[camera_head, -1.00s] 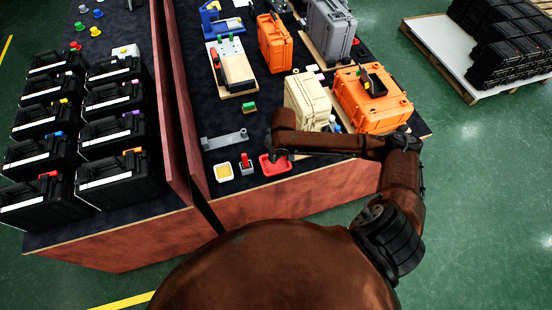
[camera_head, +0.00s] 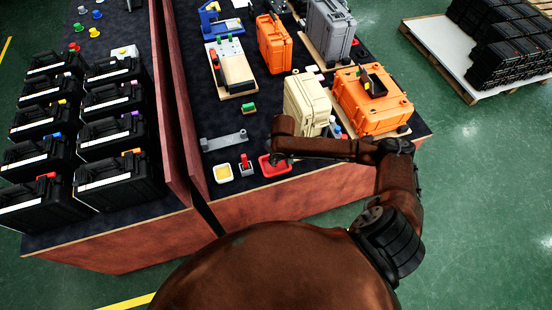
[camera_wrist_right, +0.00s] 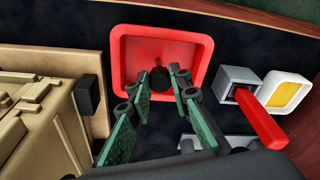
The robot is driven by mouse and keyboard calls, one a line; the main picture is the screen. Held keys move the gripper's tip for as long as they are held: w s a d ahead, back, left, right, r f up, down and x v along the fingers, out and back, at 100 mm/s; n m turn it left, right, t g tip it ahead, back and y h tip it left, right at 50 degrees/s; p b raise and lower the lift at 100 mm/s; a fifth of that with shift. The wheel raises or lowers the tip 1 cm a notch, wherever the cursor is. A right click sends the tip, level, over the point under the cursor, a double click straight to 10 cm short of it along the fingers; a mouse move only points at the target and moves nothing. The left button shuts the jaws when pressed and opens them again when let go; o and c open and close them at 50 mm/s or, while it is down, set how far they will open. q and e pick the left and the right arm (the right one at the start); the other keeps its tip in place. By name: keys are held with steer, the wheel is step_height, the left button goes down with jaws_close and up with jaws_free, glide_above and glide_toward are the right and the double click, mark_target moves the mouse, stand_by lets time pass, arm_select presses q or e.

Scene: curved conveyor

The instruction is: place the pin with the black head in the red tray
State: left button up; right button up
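The red tray (camera_wrist_right: 122,60) lies flat at the top of the right wrist view; in the head view it (camera_head: 267,172) is near the table's front edge, partly covered by my right arm. A small dark piece that looks like the black-headed pin (camera_wrist_right: 160,79) shows over the tray floor, between my fingertips. Whether it rests on the floor is hard to tell. My right gripper (camera_wrist_right: 161,84) points into the tray, its green-padded fingers spread, with gaps visible beside the dark piece. In the head view its fingers are hidden behind the arm. My left gripper is out of view.
Right of the tray in the wrist view are a grey holder with a red bar (camera_wrist_right: 262,113) and a white-and-yellow tray (camera_wrist_right: 286,92). A beige case (camera_wrist_right: 40,125) stands close on the left. An orange case (camera_head: 372,105) stands beyond my forearm.

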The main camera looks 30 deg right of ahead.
steer(key=o, duration=0.4)
steer(key=r, duration=0.4)
steer(key=s+r+p, duration=0.1)
steer(key=r, duration=0.7)
steer(key=shift+s+d+r, duration=0.1)
steer(key=shift+s, duration=0.3)
